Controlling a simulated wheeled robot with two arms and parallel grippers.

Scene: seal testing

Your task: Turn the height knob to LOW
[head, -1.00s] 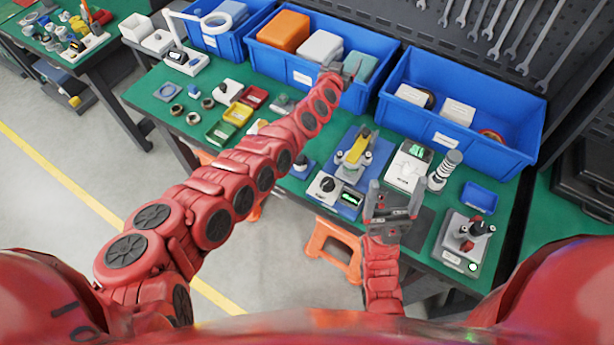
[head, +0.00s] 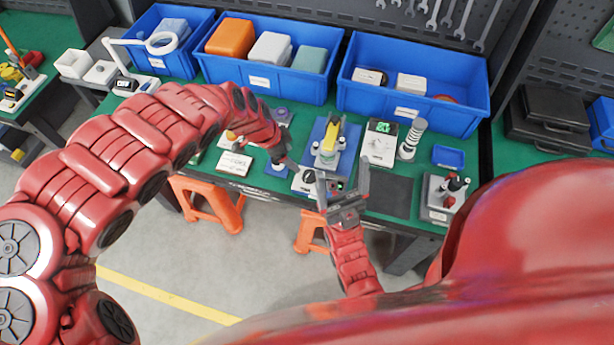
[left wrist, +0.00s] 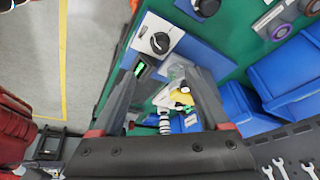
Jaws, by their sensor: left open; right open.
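A black round knob (left wrist: 160,42) with a pale pointer line sits on a white panel (left wrist: 152,25) in the left wrist view. Its labels are too small to read. A green-lit display (left wrist: 139,68) is beside it. My right gripper (head: 343,180) is open and empty, right of the panel.
A second dark knob (left wrist: 205,6) shows at the left wrist view's top edge. A white device with a green display (head: 381,142) and a ringed cylinder (head: 412,138) stand to the right. Blue bins (head: 412,108) line the back. A dark mat (head: 385,195) is bare.

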